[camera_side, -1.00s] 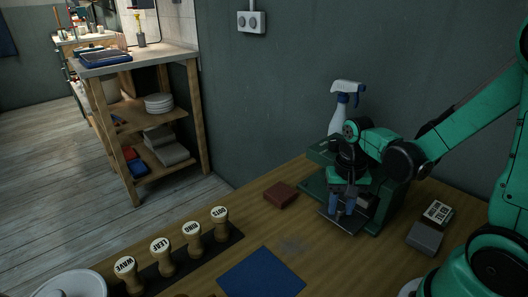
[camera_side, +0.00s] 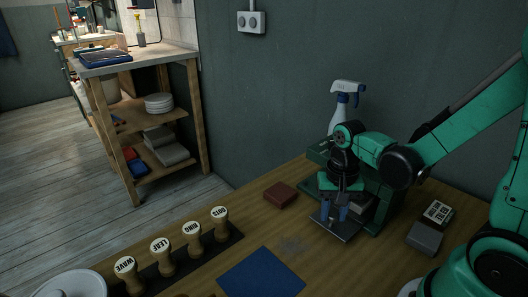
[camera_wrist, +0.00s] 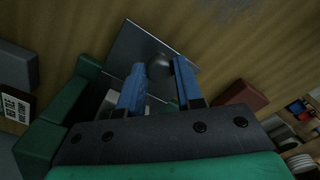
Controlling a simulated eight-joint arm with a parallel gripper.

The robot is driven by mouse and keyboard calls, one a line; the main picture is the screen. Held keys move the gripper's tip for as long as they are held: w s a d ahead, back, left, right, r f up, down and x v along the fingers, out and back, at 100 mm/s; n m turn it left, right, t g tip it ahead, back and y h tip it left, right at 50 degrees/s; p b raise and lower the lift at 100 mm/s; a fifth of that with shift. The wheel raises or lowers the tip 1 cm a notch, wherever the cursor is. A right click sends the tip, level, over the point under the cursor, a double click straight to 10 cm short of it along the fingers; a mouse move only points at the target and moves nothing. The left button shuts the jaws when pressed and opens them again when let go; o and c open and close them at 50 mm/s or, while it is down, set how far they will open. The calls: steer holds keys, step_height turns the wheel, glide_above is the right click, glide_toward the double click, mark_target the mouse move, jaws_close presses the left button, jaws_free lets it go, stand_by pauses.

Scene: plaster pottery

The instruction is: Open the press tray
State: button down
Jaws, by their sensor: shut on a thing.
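The press (camera_side: 383,208) is a dark green block at the right of the table, partly hidden behind my arm. Its tray (camera_side: 342,232), a flat grey plate, sticks out of the press's front towards the near left. In the wrist view the tray (camera_wrist: 128,48) carries a round dark knob (camera_wrist: 158,67) near its outer edge. My gripper (camera_side: 334,212) has its blue fingers on either side of the knob and is shut on it. In the wrist view the fingertips of my gripper (camera_wrist: 160,66) flank the knob.
A brown block (camera_side: 280,194) lies left of the press. A white spray bottle (camera_side: 344,108) stands behind it. Several labelled stamps (camera_side: 191,240) stand in a dark rack, with a blue mat (camera_side: 262,274) at the front. A grey block (camera_side: 425,238) lies at right.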

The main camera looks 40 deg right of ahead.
steer(key=a, duration=0.9)
steer(key=shift+a, duration=0.3)
steer(key=c, duration=0.6)
jaws_free()
steer(key=shift+r, duration=0.15)
steer(key=shift+r, duration=2.65)
steer(key=shift+d, duration=0.1)
